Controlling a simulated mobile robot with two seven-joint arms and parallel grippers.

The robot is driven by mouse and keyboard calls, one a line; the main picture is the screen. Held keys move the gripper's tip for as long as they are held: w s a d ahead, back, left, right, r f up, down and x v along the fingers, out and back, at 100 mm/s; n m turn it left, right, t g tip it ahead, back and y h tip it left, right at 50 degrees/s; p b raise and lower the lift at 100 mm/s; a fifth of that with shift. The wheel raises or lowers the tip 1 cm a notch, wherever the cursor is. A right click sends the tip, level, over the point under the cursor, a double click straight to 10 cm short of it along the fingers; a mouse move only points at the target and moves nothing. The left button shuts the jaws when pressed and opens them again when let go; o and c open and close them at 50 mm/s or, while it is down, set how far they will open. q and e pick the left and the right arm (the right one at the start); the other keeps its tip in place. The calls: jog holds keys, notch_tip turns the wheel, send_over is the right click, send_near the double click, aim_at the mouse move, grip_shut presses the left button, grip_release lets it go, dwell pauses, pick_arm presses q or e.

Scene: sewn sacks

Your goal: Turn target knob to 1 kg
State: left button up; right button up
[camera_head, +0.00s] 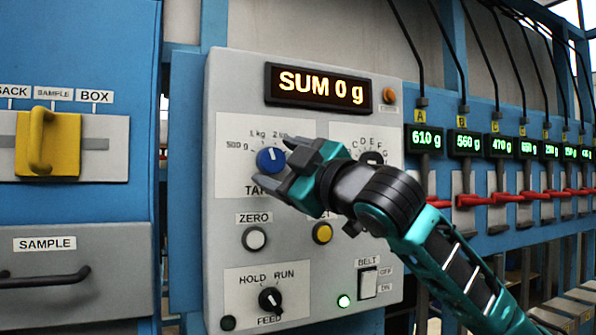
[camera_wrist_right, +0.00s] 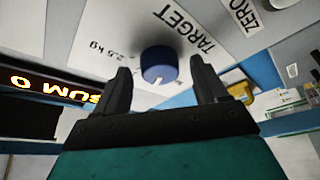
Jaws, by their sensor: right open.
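The blue target knob (camera_head: 270,160) sits on the upper left of the grey control panel, with labels including 500 g and 1 kg around it. Its white mark appears to point roughly upward; the exact setting is hard to read. My right gripper (camera_head: 286,167) is open beside the knob and covers part of the dial and its label. In the right wrist view the knob (camera_wrist_right: 159,64) lies between the two open fingers (camera_wrist_right: 161,72), with gaps on both sides. My left gripper is out of view.
The display (camera_head: 320,87) reads SUM 0 g. A lettered knob (camera_head: 371,158) is to the right. The ZERO button (camera_head: 254,238), a yellow button (camera_head: 322,233) and the feed knob (camera_head: 270,299) are below. Red levers (camera_head: 475,200) line the right side.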

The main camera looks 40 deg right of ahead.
pick_arm(q)
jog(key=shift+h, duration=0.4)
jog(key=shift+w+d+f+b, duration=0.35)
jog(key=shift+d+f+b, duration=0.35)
jog(key=shift+b, duration=0.9)
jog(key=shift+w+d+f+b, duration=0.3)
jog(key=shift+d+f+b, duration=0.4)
jog(key=shift+b, duration=0.9)
pick_arm(e)
jog(key=v, duration=1.2)
jog(key=shift+s, duration=0.3)
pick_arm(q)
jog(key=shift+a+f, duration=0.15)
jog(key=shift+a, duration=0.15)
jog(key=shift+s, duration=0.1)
pick_arm(e)
jog(key=shift+f, duration=0.1)
